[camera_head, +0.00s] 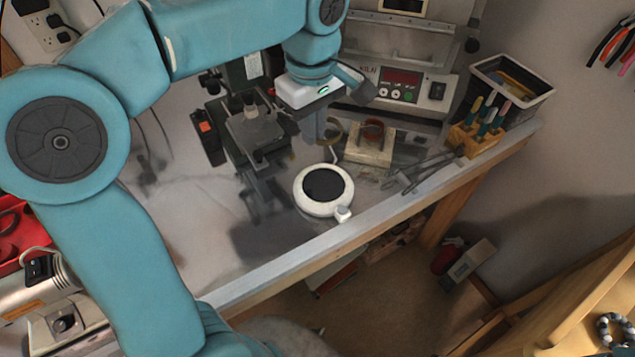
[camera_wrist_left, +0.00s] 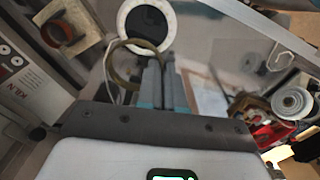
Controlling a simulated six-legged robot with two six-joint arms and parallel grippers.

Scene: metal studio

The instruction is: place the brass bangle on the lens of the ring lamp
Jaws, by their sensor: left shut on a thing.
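The brass bangle (camera_head: 340,132) is held at the fingertips of my left gripper (camera_head: 318,138), which is shut on it. The bangle hangs in the air above the bench, behind the ring lamp (camera_head: 301,198) in the head view. The lamp is a white round body with a flat dark lens (camera_head: 323,184), and the lens is bare. In the left wrist view the bangle (camera_wrist_left: 109,66) sticks out to the left of the fingers (camera_wrist_left: 160,72). It partly overlaps the lower edge of the lamp (camera_wrist_left: 123,20) there. My right gripper is not in view.
A pale block (camera_head: 368,156) bearing a reddish-brown ring (camera_head: 373,130) stands in front of the kiln (camera_head: 408,84). Long tongs (camera_head: 425,170) and a wooden tool holder (camera_head: 470,140) are to the right. A microscope-like stand (camera_head: 255,135) is left of the lamp. The bench's front edge (camera_head: 330,243) is close to the lamp.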

